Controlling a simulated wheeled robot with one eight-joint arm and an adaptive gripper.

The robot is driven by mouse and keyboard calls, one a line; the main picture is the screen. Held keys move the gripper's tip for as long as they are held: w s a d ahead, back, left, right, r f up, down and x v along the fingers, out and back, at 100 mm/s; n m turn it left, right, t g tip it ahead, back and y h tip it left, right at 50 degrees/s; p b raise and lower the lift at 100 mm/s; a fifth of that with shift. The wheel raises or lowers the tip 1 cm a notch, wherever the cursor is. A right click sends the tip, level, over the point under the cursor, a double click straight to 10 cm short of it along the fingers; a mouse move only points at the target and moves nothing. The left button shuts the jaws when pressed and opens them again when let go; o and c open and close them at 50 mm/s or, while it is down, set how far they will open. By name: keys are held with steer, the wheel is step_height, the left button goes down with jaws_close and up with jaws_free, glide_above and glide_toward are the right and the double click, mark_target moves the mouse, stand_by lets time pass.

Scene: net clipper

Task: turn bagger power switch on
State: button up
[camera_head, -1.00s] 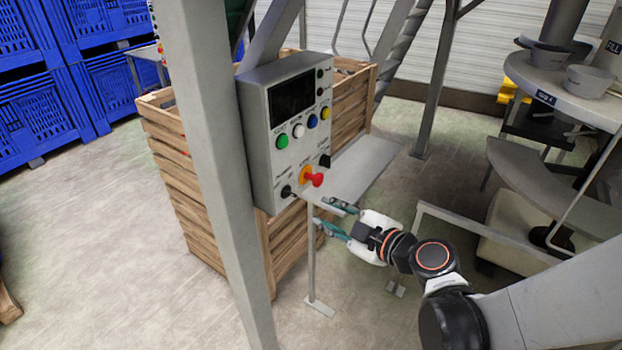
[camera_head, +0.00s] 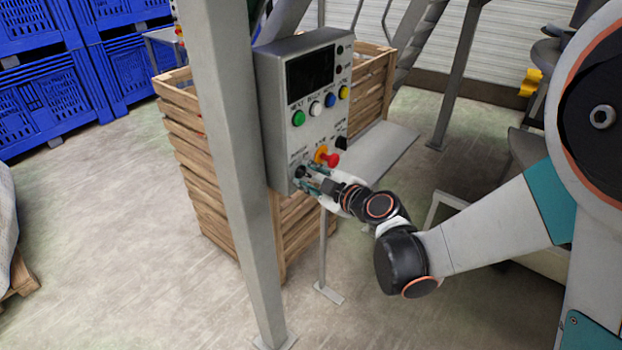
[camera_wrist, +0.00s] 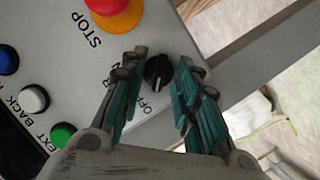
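The grey control box (camera_head: 272,135) with a dark screen is fixed beside a grey post. Its black rotary power switch (camera_wrist: 158,71) is low on the panel, with "OFF" lettering beside it in the wrist view. My gripper (camera_wrist: 162,80) is open, with one teal finger on each side of the switch. A gap shows between the switch and the fingers. In the head view my gripper (camera_head: 306,180) is at the panel's lower left corner and largely covers the switch.
The red stop button (camera_head: 330,160) on its yellow base is close to my gripper. Green (camera_head: 298,118), white (camera_head: 315,108), blue and yellow buttons sit above. A grey shelf (camera_head: 375,150) juts out right of the box. A wooden crate (camera_head: 215,180) stands behind.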

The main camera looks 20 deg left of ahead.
jaws_close()
steer(key=shift+r, duration=0.1)
stand_by(0.4)
steer(key=shift+w+m+g, duration=0.15)
steer(key=shift+m+g, duration=0.45)
steer(key=shift+m, duration=0.2)
steer(key=m+g, duration=0.1)
steer(key=m, duration=0.1)
steer(key=m+g+y, duration=0.1)
steer(key=m+g, duration=0.2)
steer(key=m, duration=0.1)
steer(key=shift+w+d+m+y+b, duration=0.2)
steer(key=shift+w+m+y+b, duration=0.1)
steer(key=shift+w+m+b, duration=0.1)
steer(key=m+g+y+b, duration=0.1)
steer(key=m+g, duration=0.1)
steer(key=m, duration=0.1)
steer(key=shift+m+g+y+b, duration=0.3)
steer(key=shift+m, duration=0.1)
